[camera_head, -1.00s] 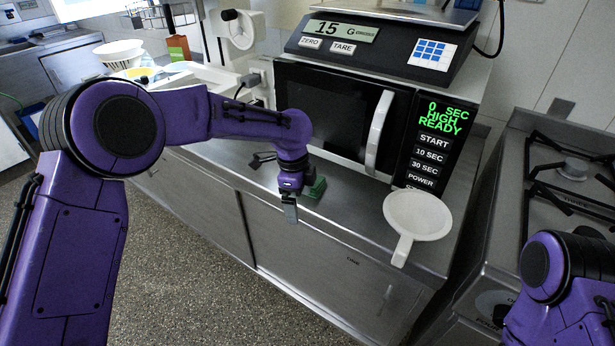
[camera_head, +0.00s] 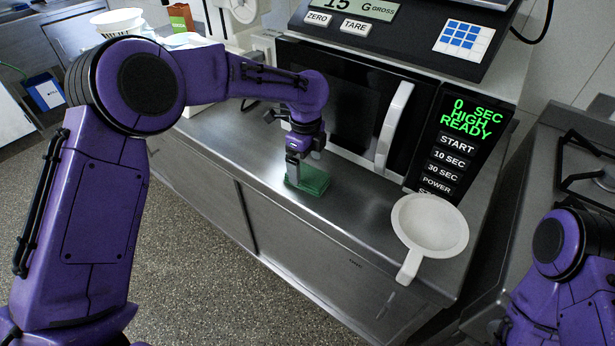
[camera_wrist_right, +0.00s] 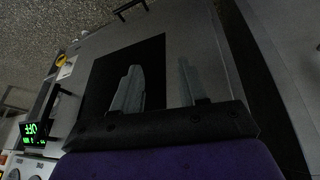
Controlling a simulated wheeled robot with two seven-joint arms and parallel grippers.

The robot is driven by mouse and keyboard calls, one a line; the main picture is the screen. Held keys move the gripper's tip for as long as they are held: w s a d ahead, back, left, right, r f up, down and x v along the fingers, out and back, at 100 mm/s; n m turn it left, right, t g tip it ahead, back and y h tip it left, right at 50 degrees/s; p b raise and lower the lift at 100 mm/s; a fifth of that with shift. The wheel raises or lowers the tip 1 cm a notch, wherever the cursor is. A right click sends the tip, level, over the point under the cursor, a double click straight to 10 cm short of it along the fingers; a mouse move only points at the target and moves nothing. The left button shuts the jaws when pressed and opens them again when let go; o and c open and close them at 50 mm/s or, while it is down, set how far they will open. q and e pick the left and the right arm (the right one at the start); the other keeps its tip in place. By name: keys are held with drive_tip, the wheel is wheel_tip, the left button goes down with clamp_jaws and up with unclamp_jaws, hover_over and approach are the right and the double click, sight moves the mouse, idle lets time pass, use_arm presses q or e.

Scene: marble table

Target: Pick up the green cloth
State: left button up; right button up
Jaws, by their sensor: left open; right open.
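The green cloth (camera_head: 311,181) lies on the steel counter in front of the microwave, in the head view. It looks like a small flat green piece. My left gripper (camera_head: 293,174) points down at the cloth's left part, with one finger showing in front of it. It is open, and whether the fingers touch the cloth cannot be told. The gripper hides part of the cloth. My right gripper (camera_wrist_right: 158,90) is open and empty in the right wrist view, with its two grey fingers apart. In the head view only my right arm shows, at the lower right.
The microwave (camera_head: 340,105) stands right behind the cloth, with a scale (camera_head: 400,30) on top. A white pan (camera_head: 430,222) sits to the right near the counter's front edge. A stove (camera_head: 575,160) is further right. The counter (camera_head: 350,205) is clear between cloth and pan.

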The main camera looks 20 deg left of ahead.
sight(305, 172)
use_arm(q)
drive_tip(key=f, duration=0.4)
drive_tip(key=shift+w+a+f, duration=0.1)
drive_tip(key=shift+w+a, duration=0.05)
drive_tip(key=shift+a, duration=0.05)
drive_tip(key=c, duration=1.1)
drive_tip(key=shift+o, duration=0.2)
drive_tip(key=shift+r, duration=0.6)
drive_tip(key=s+d+r, duration=0.1)
drive_tip(key=r, duration=0.1)
drive_tip(key=s+d+r, duration=0.1)
drive_tip(key=r, duration=0.2)
drive_tip(key=s+d+r, duration=0.1)
drive_tip(key=s+r, duration=0.1)
drive_tip(key=r, duration=0.1)
drive_tip(key=shift+d+b, duration=0.25)
drive_tip(key=shift+b, duration=0.05)
drive_tip(key=s+d+r, duration=0.3)
drive_tip(key=s+d, duration=0.3)
drive_tip(key=shift+s+r, duration=0.3)
drive_tip(key=shift+r, duration=0.1)
